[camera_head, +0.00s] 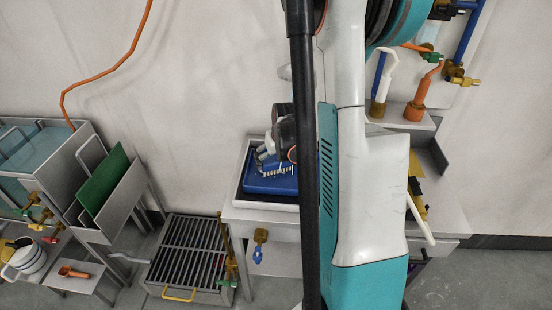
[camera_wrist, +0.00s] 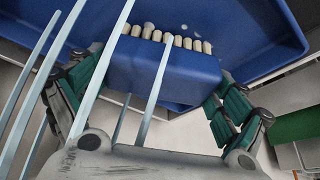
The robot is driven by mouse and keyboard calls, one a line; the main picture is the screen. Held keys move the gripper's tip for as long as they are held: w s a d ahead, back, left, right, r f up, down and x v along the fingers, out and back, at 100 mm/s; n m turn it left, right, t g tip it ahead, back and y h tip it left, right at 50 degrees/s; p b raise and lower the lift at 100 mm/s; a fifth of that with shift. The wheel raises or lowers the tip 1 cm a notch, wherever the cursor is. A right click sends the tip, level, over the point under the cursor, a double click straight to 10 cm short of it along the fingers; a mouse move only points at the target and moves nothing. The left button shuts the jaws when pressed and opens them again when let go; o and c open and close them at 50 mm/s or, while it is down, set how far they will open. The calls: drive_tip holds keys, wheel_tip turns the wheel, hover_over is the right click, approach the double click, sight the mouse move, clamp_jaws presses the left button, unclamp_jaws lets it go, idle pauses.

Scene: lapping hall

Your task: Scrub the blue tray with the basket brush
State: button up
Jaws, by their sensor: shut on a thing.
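The blue tray (camera_head: 264,187) lies in a pale-rimmed, dark-floored basin on the work table. It fills the upper part of the wrist view (camera_wrist: 240,28) as a wide blue surface. My gripper (camera_head: 279,153) is low over the tray, partly hidden by my arm. In the wrist view its green-padded fingers (camera_wrist: 155,78) are shut on a blue block with a row of cream bristle tufts, the brush (camera_wrist: 192,78). The tufts face the tray's surface. I cannot tell whether they touch it. A few pale spots show on the tray beyond the tufts.
Several pale bars (camera_wrist: 160,80) cross the wrist view; what they belong to is unclear. A slatted metal grate (camera_head: 188,250) stands left of the table. A rack holds a green panel (camera_head: 103,183). Orange and white tools (camera_head: 419,98) sit on a shelf at right.

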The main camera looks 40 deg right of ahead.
drive_tip(key=shift+f, duration=0.3)
drive_tip(key=shift+w+a+r+b, duration=0.1)
drive_tip(key=shift+w+a+b, duration=0.25)
drive_tip(key=shift+w+a, duration=0.95)
drive_tip(key=shift+w+d, duration=0.1)
drive_tip(key=shift+s+d+f+b, duration=0.15)
drive_tip(key=shift+s+d+b, duration=0.1)
drive_tip(key=shift+s+d, duration=0.45)
drive_tip(key=shift+s+d+f+b, duration=0.1)
drive_tip(key=shift+s+d+b, duration=0.1)
drive_tip(key=shift+s+d, duration=0.45)
drive_tip(key=shift+c, duration=0.5)
drive_tip(key=shift+s+a, duration=0.15)
drive_tip(key=shift+a, duration=0.05)
drive_tip(key=shift+r+p, duration=2.1)
drive_tip(key=shift+r, duration=0.95)
